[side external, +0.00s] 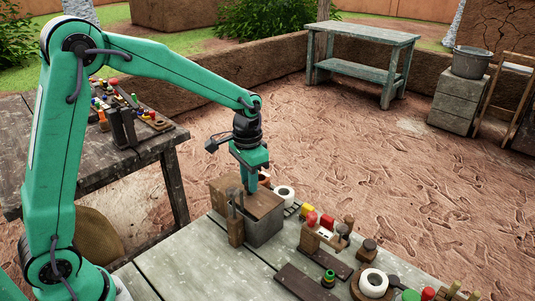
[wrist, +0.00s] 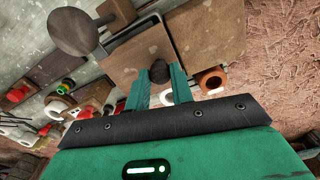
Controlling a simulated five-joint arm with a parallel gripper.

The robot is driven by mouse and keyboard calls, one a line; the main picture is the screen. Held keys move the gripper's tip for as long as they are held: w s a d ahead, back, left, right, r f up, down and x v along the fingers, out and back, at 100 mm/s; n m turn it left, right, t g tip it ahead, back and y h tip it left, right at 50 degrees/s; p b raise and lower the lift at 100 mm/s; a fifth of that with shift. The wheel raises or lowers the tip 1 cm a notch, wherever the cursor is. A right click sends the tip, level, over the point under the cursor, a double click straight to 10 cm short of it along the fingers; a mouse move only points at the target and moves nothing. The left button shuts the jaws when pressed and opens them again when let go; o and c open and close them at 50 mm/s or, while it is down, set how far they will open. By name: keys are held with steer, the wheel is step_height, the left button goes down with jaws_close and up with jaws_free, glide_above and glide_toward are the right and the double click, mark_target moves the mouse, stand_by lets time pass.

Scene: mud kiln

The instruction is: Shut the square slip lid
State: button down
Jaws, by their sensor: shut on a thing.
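A square grey metal box (side external: 265,232) stands at the near table's back left corner, with a brown square lid (side external: 262,204) on top. In the wrist view the lid (wrist: 132,62) lies below my gripper, and a dark strip shows along its far edge beside the box's pale rim (wrist: 128,28). My gripper (side external: 250,185) points down over the lid. In the wrist view my gripper (wrist: 160,82) has its two green fingers on either side of the lid's dark round knob (wrist: 160,70), shut on it. The finger tips partly hide the knob's sides.
A wooden holder with dark upright tools (side external: 235,222) stands close at the box's left front. A white roll (side external: 285,193) is just right of it. Several coloured spools and blocks (side external: 320,225) crowd the table to the right. A dark board (side external: 300,281) lies in front.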

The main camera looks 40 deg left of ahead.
steer(key=shift+d, duration=0.35)
steer(key=c, duration=1.2)
jaws_free()
steer(key=shift+a, duration=0.1)
steer(key=shift+r, duration=0.15)
steer(key=shift+r, duration=3.8)
steer(key=shift+s+r, duration=0.1)
